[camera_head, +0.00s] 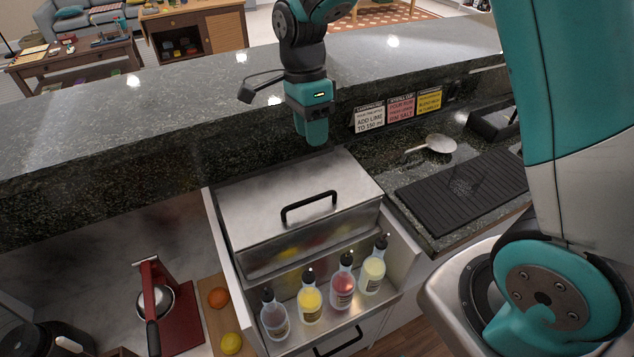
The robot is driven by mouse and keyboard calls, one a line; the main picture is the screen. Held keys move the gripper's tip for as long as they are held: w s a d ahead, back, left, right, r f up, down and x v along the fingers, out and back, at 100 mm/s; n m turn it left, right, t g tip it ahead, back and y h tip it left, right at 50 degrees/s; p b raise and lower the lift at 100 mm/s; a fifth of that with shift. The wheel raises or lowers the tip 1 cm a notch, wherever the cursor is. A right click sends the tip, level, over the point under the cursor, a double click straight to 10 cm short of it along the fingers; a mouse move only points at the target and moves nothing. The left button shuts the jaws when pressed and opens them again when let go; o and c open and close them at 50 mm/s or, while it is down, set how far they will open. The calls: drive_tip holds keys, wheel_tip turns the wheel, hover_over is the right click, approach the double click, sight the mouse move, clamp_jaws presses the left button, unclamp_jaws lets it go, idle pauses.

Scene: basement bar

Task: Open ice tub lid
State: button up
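The ice tub lid (250,205) is a flat silver metal cover with a black bar handle (309,205) near its front edge. It lies shut on the metal ice tub (300,258), set into the counter. My gripper (315,138) points down just behind the lid's back edge, in front of the dark stone ledge. It is apart from the handle. Its fingers look close together, but the gap between them cannot be made out from this angle.
Several bottles with pour spouts (310,300) stand in a rail in front of the tub. A red citrus press (165,310), an orange (218,297) and a lemon (231,343) are at left. A black drip mat (465,190) and metal scoop (437,144) lie at right.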

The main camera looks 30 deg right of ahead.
drive_tip(key=p, duration=0.2)
hover_over(318, 189)
drive_tip(key=s+a, duration=0.2)
drive_tip(key=s, duration=0.3)
drive_tip(key=f, duration=1.3)
drive_tip(key=shift+w+a+f, duration=0.15)
drive_tip(key=shift+w+f, duration=0.05)
drive_tip(key=shift+w, duration=0.05)
clamp_jaws()
